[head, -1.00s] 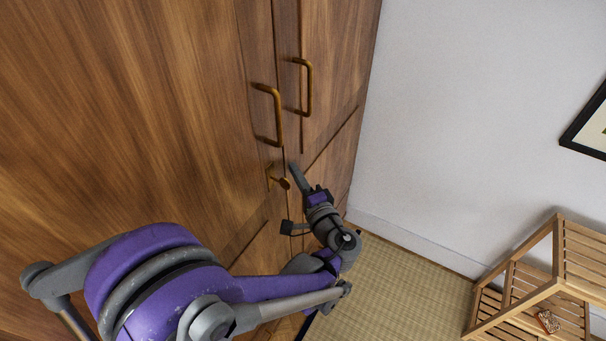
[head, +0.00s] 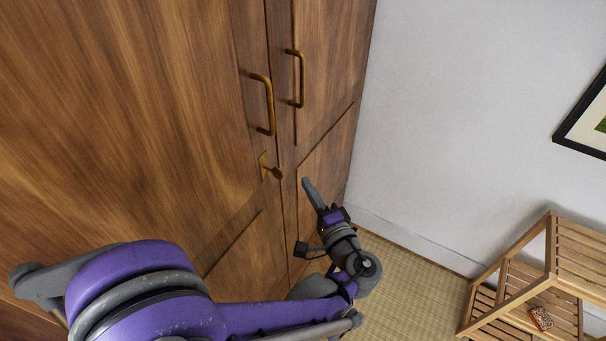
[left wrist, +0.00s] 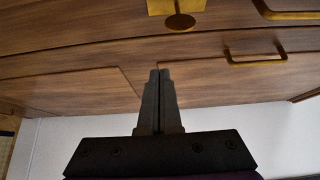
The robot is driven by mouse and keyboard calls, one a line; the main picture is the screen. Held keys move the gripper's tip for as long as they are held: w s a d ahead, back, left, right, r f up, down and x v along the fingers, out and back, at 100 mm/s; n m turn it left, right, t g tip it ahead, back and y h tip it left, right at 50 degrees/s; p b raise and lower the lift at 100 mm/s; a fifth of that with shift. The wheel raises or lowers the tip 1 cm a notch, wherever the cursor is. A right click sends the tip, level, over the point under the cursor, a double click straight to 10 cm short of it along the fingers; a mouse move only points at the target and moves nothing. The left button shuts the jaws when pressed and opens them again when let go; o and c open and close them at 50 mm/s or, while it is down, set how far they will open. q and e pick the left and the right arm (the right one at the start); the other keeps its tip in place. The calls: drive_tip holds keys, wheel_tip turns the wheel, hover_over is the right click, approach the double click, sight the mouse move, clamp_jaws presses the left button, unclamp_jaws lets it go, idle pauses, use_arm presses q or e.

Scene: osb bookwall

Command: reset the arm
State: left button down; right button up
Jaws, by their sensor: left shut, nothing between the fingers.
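My left gripper (head: 308,184) is in front of the wooden wardrobe, just right of and slightly below the brass latch knob (head: 276,174), and apart from it. Its fingers are shut and empty; in the left wrist view the two dark fingers (left wrist: 159,76) lie together, pointing at the wardrobe doors. The brass knob (left wrist: 180,22) also shows at the top of that view, beyond the fingertips. My left arm, purple and grey, comes in from the lower left of the head view. My right gripper is not in view.
The wardrobe (head: 150,120) has two brass handles (head: 268,105) and fills the left. A slatted wooden rack (head: 553,262) with a small patterned item (head: 541,319) stands at lower right. A framed picture (head: 566,138) hangs on the white wall. Bare woven floor (head: 420,300) lies between.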

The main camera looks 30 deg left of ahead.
use_arm(q)
drive_tip(key=v, duration=0.4)
drive_tip(key=shift+s+a, duration=0.1)
drive_tip(key=shift+s, duration=0.25)
drive_tip(key=shift+a, duration=0.1)
drive_tip(key=s+a+f+n+g+h, duration=0.25)
drive_tip(key=s+f+g+h, duration=0.35)
drive_tip(key=f, duration=0.3)
drive_tip(key=s+d+f+n+t+h, duration=0.1)
drive_tip(key=s+d+n+h, duration=0.3)
drive_tip(key=d+h, duration=0.3)
drive_tip(key=shift+s+t+h+p, duration=0.3)
drive_tip(key=shift+h+p, duration=0.1)
drive_tip(key=shift+h, duration=0.6)
drive_tip(key=shift+d+f, duration=0.1)
idle(1.0)
